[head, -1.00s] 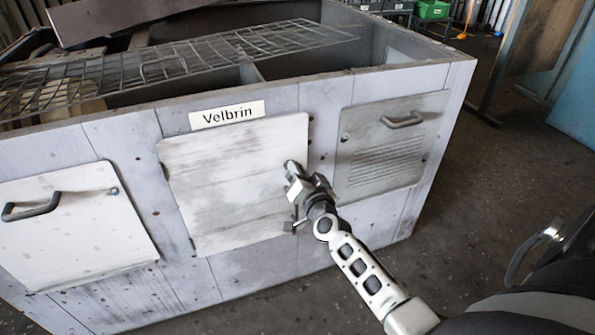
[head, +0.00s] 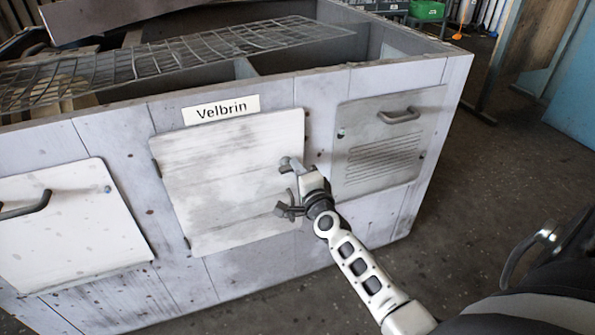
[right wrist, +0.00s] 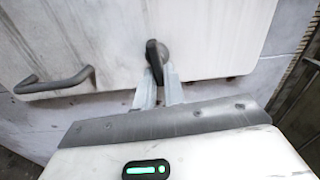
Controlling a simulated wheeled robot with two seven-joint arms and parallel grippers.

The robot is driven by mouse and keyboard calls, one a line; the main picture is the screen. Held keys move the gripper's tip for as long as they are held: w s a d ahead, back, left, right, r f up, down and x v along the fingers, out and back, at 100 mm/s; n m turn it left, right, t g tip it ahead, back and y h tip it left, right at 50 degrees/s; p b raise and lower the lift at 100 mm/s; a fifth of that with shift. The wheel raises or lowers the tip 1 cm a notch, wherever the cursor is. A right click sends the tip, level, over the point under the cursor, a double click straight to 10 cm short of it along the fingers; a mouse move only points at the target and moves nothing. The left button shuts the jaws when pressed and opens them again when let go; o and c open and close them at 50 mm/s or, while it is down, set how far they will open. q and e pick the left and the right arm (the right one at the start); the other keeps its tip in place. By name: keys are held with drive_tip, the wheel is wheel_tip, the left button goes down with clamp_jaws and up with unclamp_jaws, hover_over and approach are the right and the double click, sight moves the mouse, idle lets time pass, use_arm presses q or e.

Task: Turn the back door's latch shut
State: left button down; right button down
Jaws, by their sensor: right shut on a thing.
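The middle door (head: 225,190), a pale worn panel under a "Velbrin" label (head: 221,109), lies closed or nearly closed against the grey housing; I cannot tell which. Its dark latch (head: 287,163) is near the upper right edge of the panel. In the right wrist view the latch (right wrist: 156,56) stands between my fingertips. My right gripper (head: 301,177) is shut on the latch and partly hides it; it also shows in the right wrist view (right wrist: 159,82). A dark bar handle (right wrist: 55,82) is left of the latch there. My left gripper is out of view.
A white door (head: 70,225) with a handle is on the left of the housing (head: 330,100), and a louvred door (head: 385,145) is on the right. A wire grid (head: 170,55) lies over the open top. Floor (head: 470,180) is clear at right.

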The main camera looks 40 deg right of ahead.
drive_tip(key=shift+a+f+m, duration=0.25)
drive_tip(key=shift+a+m, duration=0.05)
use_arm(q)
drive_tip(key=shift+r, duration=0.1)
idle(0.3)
use_arm(e)
drive_tip(key=c, duration=1.5)
unclamp_jaws()
drive_tip(key=shift+r, duration=0.1)
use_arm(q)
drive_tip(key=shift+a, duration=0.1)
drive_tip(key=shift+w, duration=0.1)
use_arm(e)
drive_tip(key=shift+d, duration=0.1)
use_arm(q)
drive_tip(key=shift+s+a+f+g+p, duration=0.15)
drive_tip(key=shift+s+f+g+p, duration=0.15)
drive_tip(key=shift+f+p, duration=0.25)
use_arm(e)
drive_tip(key=v, duration=1.6)
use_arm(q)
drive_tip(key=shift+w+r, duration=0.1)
use_arm(e)
drive_tip(key=shift+d, duration=0.1)
